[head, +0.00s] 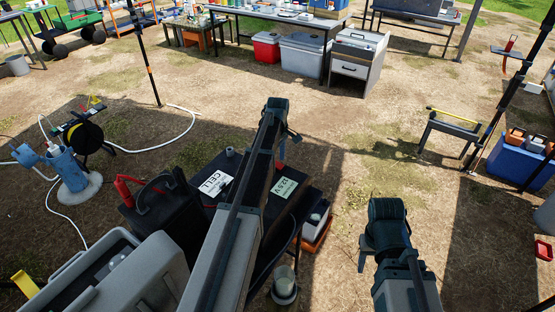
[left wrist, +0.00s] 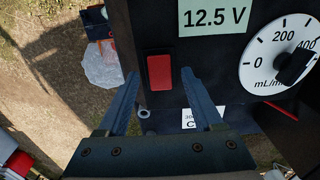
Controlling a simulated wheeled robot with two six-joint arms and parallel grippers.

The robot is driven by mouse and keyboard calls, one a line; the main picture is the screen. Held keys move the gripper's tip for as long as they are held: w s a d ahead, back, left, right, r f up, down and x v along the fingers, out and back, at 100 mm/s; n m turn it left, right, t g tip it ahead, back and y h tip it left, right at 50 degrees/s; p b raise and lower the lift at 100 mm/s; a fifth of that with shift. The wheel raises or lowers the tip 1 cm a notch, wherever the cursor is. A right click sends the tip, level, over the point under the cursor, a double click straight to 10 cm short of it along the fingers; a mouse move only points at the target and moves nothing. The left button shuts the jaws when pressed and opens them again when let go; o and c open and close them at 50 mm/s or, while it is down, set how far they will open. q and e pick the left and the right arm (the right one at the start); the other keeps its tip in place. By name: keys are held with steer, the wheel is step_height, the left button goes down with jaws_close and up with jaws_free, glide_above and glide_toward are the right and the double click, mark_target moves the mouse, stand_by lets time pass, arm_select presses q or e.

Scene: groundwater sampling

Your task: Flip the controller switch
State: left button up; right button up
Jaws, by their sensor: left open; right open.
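The controller is a dark box with a 12.5 V label (left wrist: 214,16) and a white mL/min dial with a black knob (left wrist: 293,66). Its red rocker switch (left wrist: 159,73) sits in a black panel left of the dial in the left wrist view. My left gripper (left wrist: 161,80) is open and empty, its two fingers on either side of the switch in that view; I cannot tell whether they touch the panel. My right gripper (head: 367,250) is open, over bare ground.
A black table edge and a CELL label (head: 215,183) lie left of my left arm. A black case with a red clamp (head: 124,190) and a grey cooler (head: 110,275) stand nearby. A blue wellhead (head: 68,170) with white hose is at left. Ground around my right arm is mostly free.

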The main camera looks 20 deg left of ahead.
mark_target(278, 164)
arm_select(q)
step_height(278, 164, up, 13)
steer(key=p, duration=1.3)
steer(key=shift+r, duration=0.2)
steer(key=s+d+f+m+y+b, duration=0.1)
steer(key=s+d+f+m+b, duration=0.1)
steer(key=s+d+m, duration=1.8)
steer(key=s+d, duration=0.7)
steer(key=s, duration=0.1)
steer(key=shift+d, duration=0.35)
